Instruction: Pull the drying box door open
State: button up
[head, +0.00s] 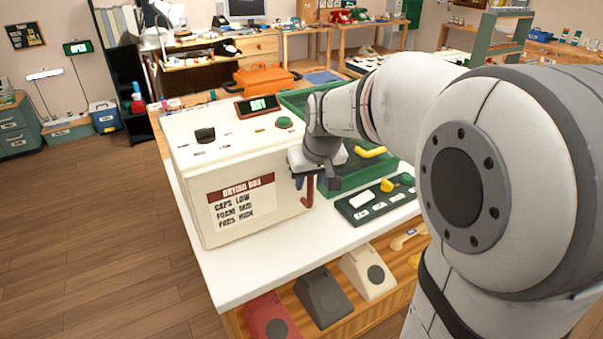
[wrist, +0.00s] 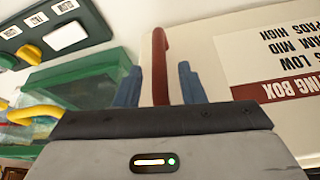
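The drying box (head: 190,170) is a cream case on the white table, with a dark knob on top and a "DRYING BOX" label on its front. Its front looks closed, with no gap showing. A red bar handle (head: 308,190) stands at the right end of the front; it also shows in the wrist view (wrist: 161,60). My gripper (head: 303,183) is at this handle. In the wrist view its two blue fingers (wrist: 160,86) are apart, one on each side of the handle, with a gap showing on both sides. The fingertips are partly hidden in the head view.
A green tray (head: 345,175) with a yellow handset (head: 370,152) stands right of the box. A dark green panel (head: 378,200) with white and yellow parts lies in front of it. Dial phones (head: 322,296) sit on a wooden shelf below the tabletop. The tabletop before the box is clear.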

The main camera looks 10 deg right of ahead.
jog(key=shift+w+f, duration=0.25)
jog(key=shift+f, duration=0.3)
grip_shut()
